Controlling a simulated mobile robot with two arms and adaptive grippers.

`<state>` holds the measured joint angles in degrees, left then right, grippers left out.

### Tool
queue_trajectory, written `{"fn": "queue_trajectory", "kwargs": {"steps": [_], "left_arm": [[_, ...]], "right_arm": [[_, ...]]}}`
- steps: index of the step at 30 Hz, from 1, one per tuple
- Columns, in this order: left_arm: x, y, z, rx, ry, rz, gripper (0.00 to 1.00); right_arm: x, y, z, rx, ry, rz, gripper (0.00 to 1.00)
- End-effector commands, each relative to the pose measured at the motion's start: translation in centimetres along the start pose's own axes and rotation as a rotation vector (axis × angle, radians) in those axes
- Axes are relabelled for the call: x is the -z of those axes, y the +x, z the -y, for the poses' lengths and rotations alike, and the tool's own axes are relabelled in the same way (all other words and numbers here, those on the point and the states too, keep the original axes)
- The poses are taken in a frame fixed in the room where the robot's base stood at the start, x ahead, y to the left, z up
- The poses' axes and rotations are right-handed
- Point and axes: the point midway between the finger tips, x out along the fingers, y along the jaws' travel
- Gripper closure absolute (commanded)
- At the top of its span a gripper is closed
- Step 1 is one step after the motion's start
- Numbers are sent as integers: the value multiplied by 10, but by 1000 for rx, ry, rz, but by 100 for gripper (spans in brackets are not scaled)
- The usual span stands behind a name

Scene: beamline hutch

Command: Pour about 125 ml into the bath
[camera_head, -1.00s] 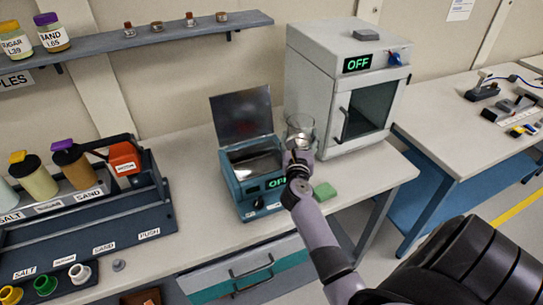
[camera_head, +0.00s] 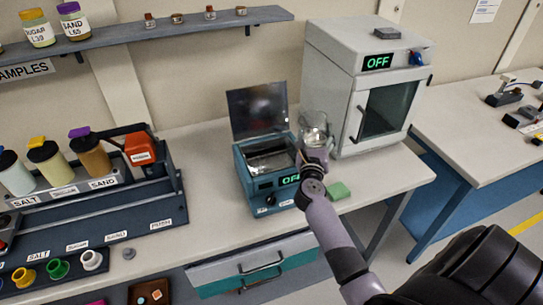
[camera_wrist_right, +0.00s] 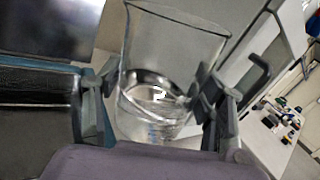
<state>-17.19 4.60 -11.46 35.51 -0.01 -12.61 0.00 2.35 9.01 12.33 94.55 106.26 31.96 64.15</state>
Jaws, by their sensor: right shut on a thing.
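The bath (camera_head: 262,172) is a teal box on the bench with its lid (camera_head: 258,110) raised at the back and its basin open. Its display reads OFF. My right gripper (camera_head: 313,152) is just right of the bath and is shut on a clear glass beaker (camera_head: 314,128). The wrist view shows the beaker (camera_wrist_right: 170,60) between the two fingers (camera_wrist_right: 160,105), slightly tilted, with some clear liquid low inside. The bath's edge (camera_wrist_right: 98,115) is close on the left there. My left gripper is not in view.
A grey oven (camera_head: 350,70) with an OFF display stands behind and right of the beaker. A green block (camera_head: 339,191) lies on the bench in front. A blue rack (camera_head: 120,205) of bottles is at the left, below a shelf (camera_head: 150,32).

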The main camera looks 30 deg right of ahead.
Motion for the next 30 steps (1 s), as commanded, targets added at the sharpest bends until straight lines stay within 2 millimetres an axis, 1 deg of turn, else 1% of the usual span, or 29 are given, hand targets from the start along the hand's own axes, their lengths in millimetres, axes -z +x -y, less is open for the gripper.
{"fn": "queue_trajectory", "kwargs": {"steps": [2,12,19,20,22,26,30], "left_arm": [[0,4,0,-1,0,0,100],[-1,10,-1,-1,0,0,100],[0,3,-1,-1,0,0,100],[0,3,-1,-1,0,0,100],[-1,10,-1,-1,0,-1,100],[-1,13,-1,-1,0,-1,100],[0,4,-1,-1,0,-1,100]], "right_arm": [[-1,-1,-3,1,-49,16,73],[-9,-4,-13,4,-263,74,73],[-24,-6,-20,6,-407,115,73],[-24,-6,-21,7,-424,120,73],[-19,-6,-22,9,-471,132,73],[-17,-6,-24,9,-551,155,73],[-26,-6,-21,11,-621,174,73]]}}
